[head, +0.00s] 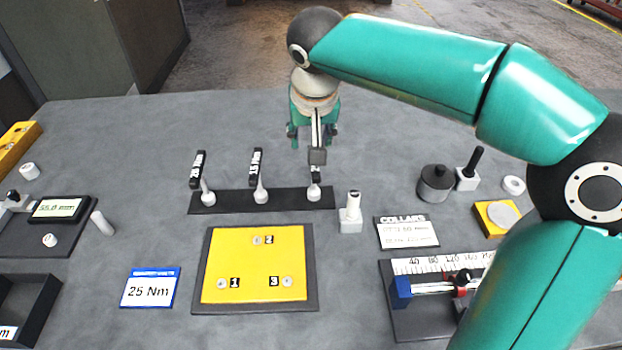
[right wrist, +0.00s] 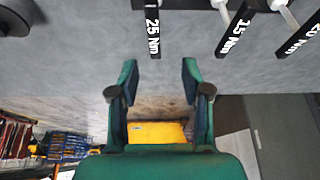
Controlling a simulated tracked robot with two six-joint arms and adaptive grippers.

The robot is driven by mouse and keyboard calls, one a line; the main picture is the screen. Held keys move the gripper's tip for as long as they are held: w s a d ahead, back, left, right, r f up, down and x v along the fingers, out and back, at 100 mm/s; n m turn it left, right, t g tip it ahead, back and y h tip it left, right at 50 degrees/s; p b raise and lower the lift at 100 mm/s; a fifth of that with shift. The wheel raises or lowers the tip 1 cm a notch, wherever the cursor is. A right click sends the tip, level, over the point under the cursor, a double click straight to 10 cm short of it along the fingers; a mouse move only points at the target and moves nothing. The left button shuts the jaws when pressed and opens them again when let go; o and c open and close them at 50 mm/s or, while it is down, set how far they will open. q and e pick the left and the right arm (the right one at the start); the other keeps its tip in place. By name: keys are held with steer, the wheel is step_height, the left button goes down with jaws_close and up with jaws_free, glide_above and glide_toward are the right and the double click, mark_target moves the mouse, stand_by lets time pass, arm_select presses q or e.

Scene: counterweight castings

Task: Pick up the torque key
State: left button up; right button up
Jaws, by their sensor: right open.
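Three torque keys with black labelled handles and pale round ends stand in a row on a dark strip (head: 232,199). The left key (head: 198,170) reads 20 Nm and the middle key (head: 256,168) reads 15 Nm. The right key (head: 314,191) is partly hidden by my right gripper (head: 312,138) in the head view; in the right wrist view its handle (right wrist: 152,32) reads 25 Nm. My right gripper is open and empty, above and behind that key. In the right wrist view the handle lies beyond the fingertips (right wrist: 159,75), lined up with the gap. My left gripper is out of view.
A sign (head: 150,288) reads 25 Nm. A yellow plate (head: 260,262) with numbered spots lies in front of the strip. A white post (head: 351,213), a collars card (head: 406,232) and a ruler fixture (head: 402,287) stand to the right. The table behind the strip is clear.

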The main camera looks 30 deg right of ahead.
mark_target(314, 179)
steer(key=x, duration=0.5)
steer(key=shift+d+f, duration=0.1)
steer(key=x, duration=0.3)
steer(key=s+p+x, duration=0.1)
steer(key=x, duration=0.1)
steer(key=shift+w+d+f, duration=0.1)
steer(key=shift+d+f, duration=0.1)
steer(key=shift+f, duration=0.25)
steer(key=shift+w+f, duration=0.2)
steer(key=shift+f, duration=0.1)
steer(key=shift+c, duration=0.2)
jaws_close()
steer(key=shift+r, duration=0.1)
